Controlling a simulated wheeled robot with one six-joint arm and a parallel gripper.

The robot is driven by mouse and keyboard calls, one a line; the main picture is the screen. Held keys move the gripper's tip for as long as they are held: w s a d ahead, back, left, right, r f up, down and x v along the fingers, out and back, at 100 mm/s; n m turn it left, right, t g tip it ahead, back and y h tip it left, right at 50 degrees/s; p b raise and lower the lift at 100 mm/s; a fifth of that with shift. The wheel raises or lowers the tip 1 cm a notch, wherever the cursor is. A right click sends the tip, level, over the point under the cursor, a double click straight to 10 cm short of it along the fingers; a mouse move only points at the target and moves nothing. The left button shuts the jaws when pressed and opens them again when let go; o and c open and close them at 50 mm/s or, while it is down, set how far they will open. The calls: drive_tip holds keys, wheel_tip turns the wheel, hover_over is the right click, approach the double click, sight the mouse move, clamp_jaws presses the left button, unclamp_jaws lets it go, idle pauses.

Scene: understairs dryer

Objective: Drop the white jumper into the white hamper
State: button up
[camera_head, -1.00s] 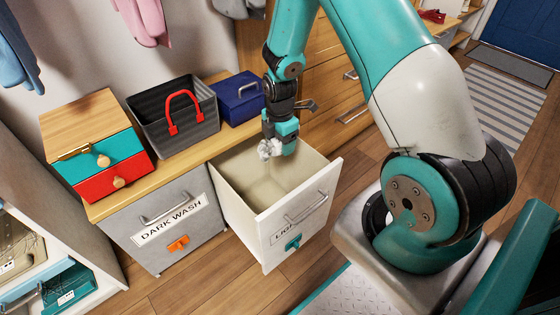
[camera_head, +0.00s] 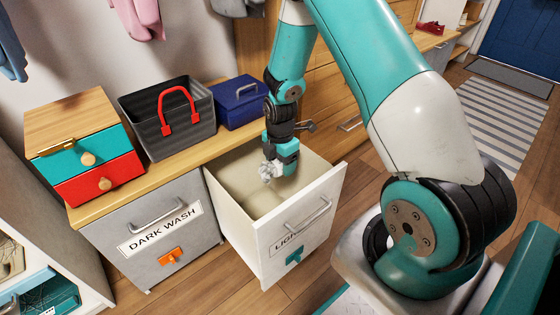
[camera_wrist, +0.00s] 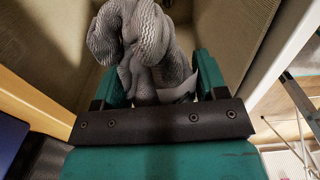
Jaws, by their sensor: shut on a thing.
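The white jumper (camera_head: 268,171) is a small bunched knit. It looks grey in the wrist view (camera_wrist: 140,45). My gripper (camera_head: 277,163) is shut on it, with the teal fingers on either side of the cloth in the wrist view (camera_wrist: 155,85). The white hamper (camera_head: 318,222) is a pulled-out drawer, open at the top, with a label partly readable as "LIGH" on its front. My gripper and the jumper are over its opening, towards the back. The hamper's inner walls surround the jumper in the wrist view. Whether the jumper touches a wall is unclear.
Left of the hamper is a closed grey "DARK WASH" hamper (camera_head: 150,235). On the wooden top (camera_head: 95,207) stand a small drawer chest (camera_head: 85,150), a dark basket (camera_head: 140,112) with a red handle and a blue box (camera_head: 235,105). Wooden drawers (camera_head: 345,100) stand behind my arm.

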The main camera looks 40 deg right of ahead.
drive_tip(key=o, duration=1.1)
drive_tip(key=shift+r, duration=0.1)
wheel_tip(320, 180, up, 17)
drive_tip(key=p, duration=0.5)
drive_tip(key=shift+r+p, duration=0.15)
drive_tip(key=shift+p, duration=0.15)
